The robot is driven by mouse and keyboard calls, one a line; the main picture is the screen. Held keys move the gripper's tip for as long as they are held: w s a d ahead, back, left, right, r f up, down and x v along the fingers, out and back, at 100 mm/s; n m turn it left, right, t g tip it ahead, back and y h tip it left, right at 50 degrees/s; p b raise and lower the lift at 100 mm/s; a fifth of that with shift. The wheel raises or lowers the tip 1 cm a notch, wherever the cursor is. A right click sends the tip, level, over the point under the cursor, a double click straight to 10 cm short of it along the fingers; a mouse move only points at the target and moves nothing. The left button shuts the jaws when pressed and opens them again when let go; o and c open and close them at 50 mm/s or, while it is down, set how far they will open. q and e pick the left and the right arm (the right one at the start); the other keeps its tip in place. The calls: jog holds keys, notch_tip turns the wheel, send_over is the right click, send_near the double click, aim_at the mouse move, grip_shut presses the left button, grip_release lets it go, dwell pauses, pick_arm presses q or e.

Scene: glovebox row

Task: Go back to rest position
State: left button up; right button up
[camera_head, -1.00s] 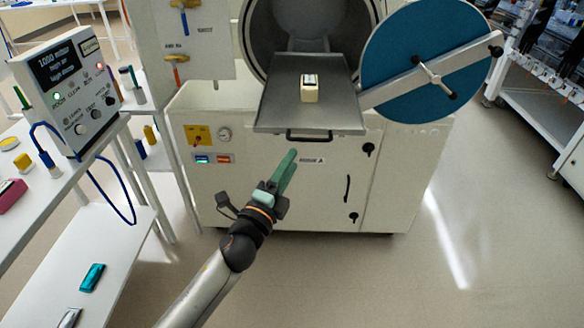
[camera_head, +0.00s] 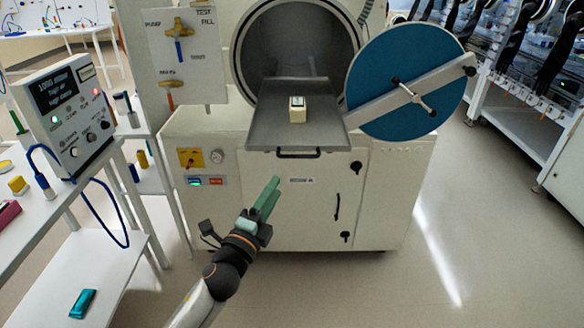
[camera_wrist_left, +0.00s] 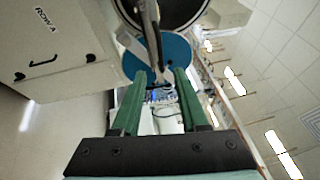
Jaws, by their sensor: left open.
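My left gripper (camera_head: 267,198) has green fingers and is held in the air in front of the white antechamber cabinet (camera_head: 290,210), below the tray. In the left wrist view its two fingers (camera_wrist_left: 160,95) stand apart with nothing between them. The slide-out tray (camera_head: 330,128) extends from the round open chamber (camera_head: 295,45). My right gripper is in neither view.
The blue round door (camera_head: 400,60) is swung open to the right on its bar. A white table (camera_head: 20,240) with a control box (camera_head: 68,110) and blue cable stands at left. A teal item (camera_head: 83,303) lies on its lower shelf. The floor at front right (camera_head: 440,280) is clear.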

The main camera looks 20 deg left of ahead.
pick_arm(q)
jog(key=s+f+n+g+y+p, duration=0.1)
jog(key=s+f+n+g, duration=0.1)
jog(key=s+f+n, duration=0.45)
jog(key=s+f+n+g, duration=0.2)
jog(key=s+f+g, duration=0.15)
jog(key=f, duration=0.55)
jog(key=s+d+f+n+g, duration=0.1)
jog(key=s+f+n+g, duration=0.1)
jog(key=s+f+n, duration=0.3)
jog(key=s+d+f+n+g, duration=0.1)
jog(key=s+f+n+g, duration=0.2)
jog(key=s, duration=1)
notch_tip(320, 180, down, 4)
jog(key=shift+s+f+n+h+p, duration=0.25)
jog(key=shift+n+p, duration=0.2)
jog(key=shift+n, duration=0.5)
